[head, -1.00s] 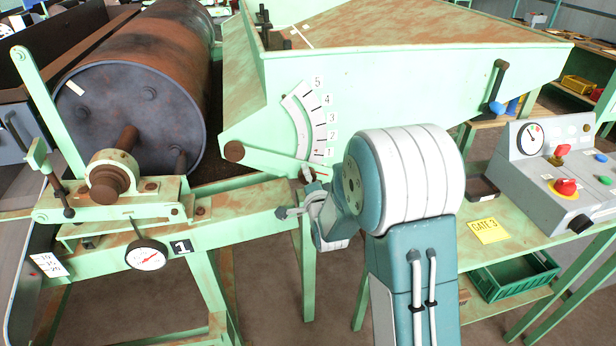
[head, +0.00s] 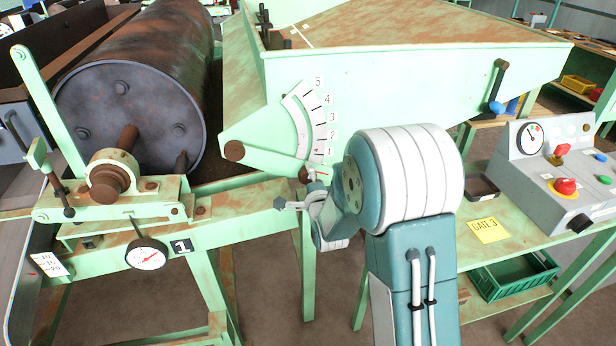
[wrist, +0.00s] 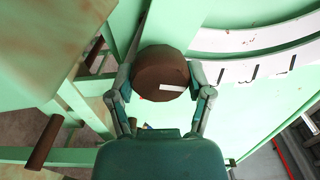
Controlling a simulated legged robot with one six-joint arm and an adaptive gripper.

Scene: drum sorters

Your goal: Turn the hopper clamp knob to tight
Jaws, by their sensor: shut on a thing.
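The hopper clamp knob (wrist: 158,68) is a round dark brown knob with a white mark on its face, pointing right in the wrist view. My gripper (wrist: 160,80) is shut on it, with one finger at each side of its rim. In the head view the knob (head: 304,174) is a small brown piece at the low end of the scale, by the 1, partly hidden by my gripper (head: 311,180). The white curved scale (head: 303,120), numbered 1 to 5, is on the green hopper (head: 400,85).
A rusty drum (head: 130,110) stands left of the hopper, with a dial gauge (head: 147,254) below it. A grey control box (head: 535,170) with a red button and a yellow GATE 3 sign (head: 484,230) are on the right bench. Green frame legs stand close below my gripper.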

